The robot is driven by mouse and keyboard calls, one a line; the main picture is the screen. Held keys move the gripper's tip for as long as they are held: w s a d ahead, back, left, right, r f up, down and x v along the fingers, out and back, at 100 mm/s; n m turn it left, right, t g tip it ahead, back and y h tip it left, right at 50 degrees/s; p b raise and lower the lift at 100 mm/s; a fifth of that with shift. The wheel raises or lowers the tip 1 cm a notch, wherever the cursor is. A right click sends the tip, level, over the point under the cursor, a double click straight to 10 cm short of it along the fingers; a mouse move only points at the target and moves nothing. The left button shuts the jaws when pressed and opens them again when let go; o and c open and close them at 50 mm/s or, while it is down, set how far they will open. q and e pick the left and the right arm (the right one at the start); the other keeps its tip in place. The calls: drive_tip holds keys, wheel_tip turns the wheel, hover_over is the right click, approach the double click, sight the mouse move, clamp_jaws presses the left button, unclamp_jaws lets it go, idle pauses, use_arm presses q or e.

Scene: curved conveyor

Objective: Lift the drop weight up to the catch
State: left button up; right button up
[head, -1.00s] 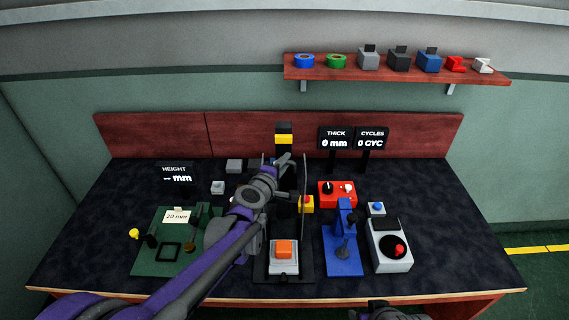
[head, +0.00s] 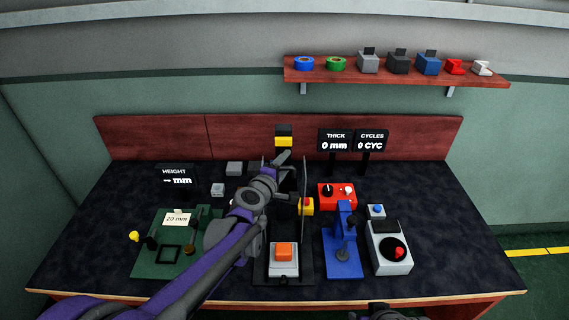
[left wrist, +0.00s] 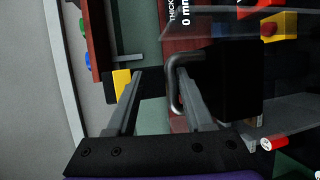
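The drop weight (left wrist: 235,82) is a black block with a grey U-shaped metal handle (left wrist: 173,88) in the left wrist view. My left gripper (left wrist: 160,72) is open, with the handle's bar between its fingers, close to one finger. In the head view my left gripper (head: 284,160) is at the drop tower, and my arm hides most of the weight. A yellow and black block (head: 284,140), possibly the catch, tops the tower; it also shows in the left wrist view (left wrist: 122,84). My right gripper (head: 382,311) is barely in view at the bottom edge.
A clear upright panel (head: 304,190) stands right of the tower. A grey base with an orange block (head: 284,251) lies in front. A green fixture (head: 150,262) is left; a blue press (head: 343,262) and red control box (head: 326,201) are right. A shelf (head: 390,75) hangs above.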

use_arm(q)
drive_tip(key=v, duration=1)
drive_tip(key=shift+s, duration=0.35)
drive_tip(key=shift+a, duration=0.15)
drive_tip(key=s+a+f+m+g+y, duration=0.2)
drive_tip(key=s+a+f+m+g, duration=0.1)
drive_tip(key=s, duration=0.6)
drive_tip(key=s+a+f+m+g+y, duration=0.2)
drive_tip(key=s+a+f+m, duration=0.3)
drive_tip(key=s, duration=0.4)
drive_tip(key=s+a+f+m+g+y, duration=0.2)
drive_tip(key=s+a+f+m, duration=0.3)
drive_tip(key=s, duration=0.5)
drive_tip(key=shift+a+m+g, duration=0.25)
drive_tip(key=shift+m+g, duration=0.25)
drive_tip(key=shift+g, duration=0.4)
